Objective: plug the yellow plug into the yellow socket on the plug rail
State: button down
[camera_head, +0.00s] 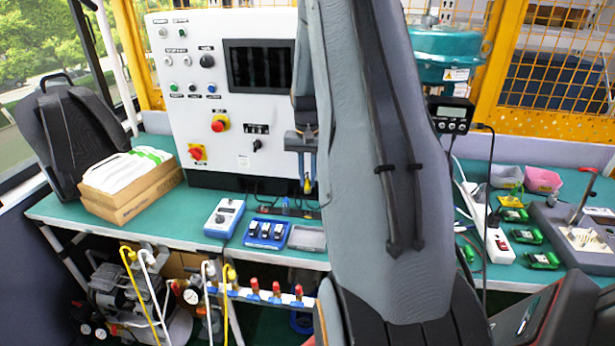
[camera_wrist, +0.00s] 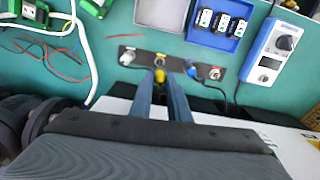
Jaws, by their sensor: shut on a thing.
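My gripper (camera_head: 306,177) is shut on the yellow plug (camera_wrist: 161,76), which shows between the fingertips in the wrist view. In the head view the yellow plug (camera_head: 307,186) is a small spot under the fingers, above the bench. The dark plug rail (camera_wrist: 143,66) lies beyond the fingertips in the wrist view, with several round sockets along it. The plug appears in front of a socket (camera_wrist: 160,58) near the middle, partly covering it; I cannot tell that socket's colour or whether they touch. A blue plug (camera_wrist: 190,71) with a black cable sits just right of it.
A blue tray with black modules (camera_head: 265,233), a grey tray (camera_head: 307,238) and a blue-white meter (camera_head: 225,218) stand near the rail. The white control cabinet (camera_head: 228,110) rises behind. Red wires (camera_wrist: 50,62) and a white cable lie left in the wrist view.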

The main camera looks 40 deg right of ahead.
aim_at(308, 191)
jog(key=shift+d, duration=0.2)
jog(key=shift+a+f+b, duration=0.1)
jog(key=shift+f+b, duration=1.7)
jog(key=shift+f, duration=1.05)
jog(key=shift+f+b, duration=0.4)
jog(key=shift+f, duration=0.6)
jog(key=shift+p, duration=0.4)
jog(key=shift+f, duration=0.5)
jog(key=c, duration=1.3)
grip_release()
jog(key=shift+r, duration=0.2)
